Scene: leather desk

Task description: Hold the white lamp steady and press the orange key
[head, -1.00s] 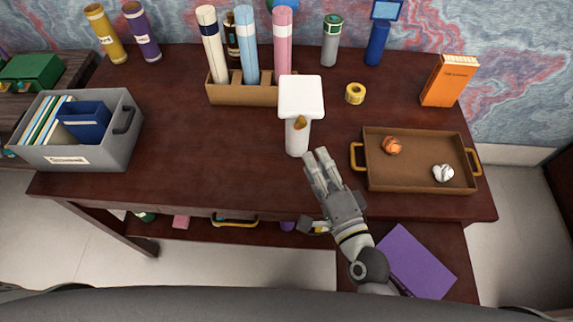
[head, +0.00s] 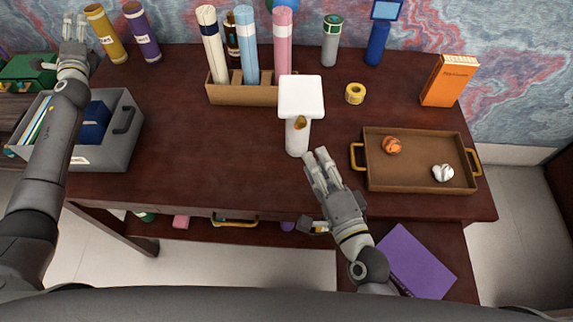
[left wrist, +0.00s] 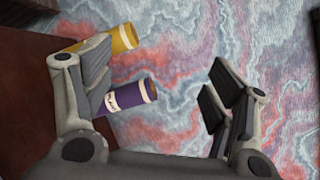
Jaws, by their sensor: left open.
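The white lamp (head: 301,98) stands upright on the dark desk near the middle, with a flat square head. A small orange-gold key (head: 299,122) shows on the lamp's front, below the head. My right gripper (head: 318,154) is just right of and in front of the lamp's base, apparently apart from it and empty; its finger gap is unclear. My left gripper (head: 74,20) is open and empty at the far left, beside the yellow tube and far from the lamp. Its spread fingers show in the left wrist view (left wrist: 157,75), with the wall between them.
A yellow tube (head: 104,34) and a purple tube (head: 141,32) stand at back left. A tube rack (head: 245,95) is behind the lamp. A grey bin (head: 118,150) is under my left arm. A brown tray (head: 415,180) sits at right. The desk left of the lamp is clear.

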